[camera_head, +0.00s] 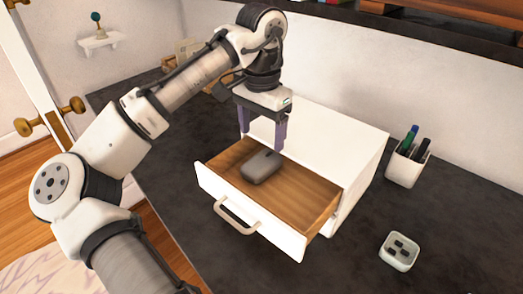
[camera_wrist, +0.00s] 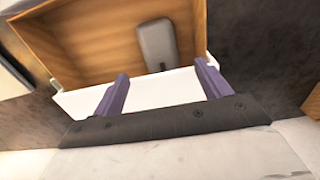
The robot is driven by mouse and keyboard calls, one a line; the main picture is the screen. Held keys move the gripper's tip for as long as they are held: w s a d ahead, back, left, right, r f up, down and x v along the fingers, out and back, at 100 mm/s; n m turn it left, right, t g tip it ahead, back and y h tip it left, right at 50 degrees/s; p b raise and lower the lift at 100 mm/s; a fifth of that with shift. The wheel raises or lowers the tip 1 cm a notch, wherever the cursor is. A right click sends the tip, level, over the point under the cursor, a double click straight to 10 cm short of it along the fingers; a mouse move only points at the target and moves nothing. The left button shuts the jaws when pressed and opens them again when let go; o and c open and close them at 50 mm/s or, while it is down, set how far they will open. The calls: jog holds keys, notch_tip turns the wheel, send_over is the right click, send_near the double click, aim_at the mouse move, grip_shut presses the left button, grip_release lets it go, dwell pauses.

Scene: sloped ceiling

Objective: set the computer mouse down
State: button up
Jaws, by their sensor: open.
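A grey computer mouse (camera_head: 261,166) lies on the wooden floor of an open drawer (camera_head: 298,197) in a white cabinet. In the wrist view the mouse (camera_wrist: 157,44) rests inside the drawer near one wall. My gripper (camera_head: 262,140) is above the back of the drawer, near the cabinet front, with its purple fingers pointing down. In the wrist view my gripper (camera_wrist: 160,82) is spread wide with nothing between the fingers. It is apart from the mouse.
The white cabinet (camera_head: 335,145) stands on a dark countertop (camera_head: 350,265). A white pen cup (camera_head: 404,166) is to its right, and a small white container (camera_head: 399,251) with dark pieces sits nearer the front. The drawer's handle (camera_head: 236,216) faces the front left.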

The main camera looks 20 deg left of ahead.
jog(key=shift+r, duration=1.8)
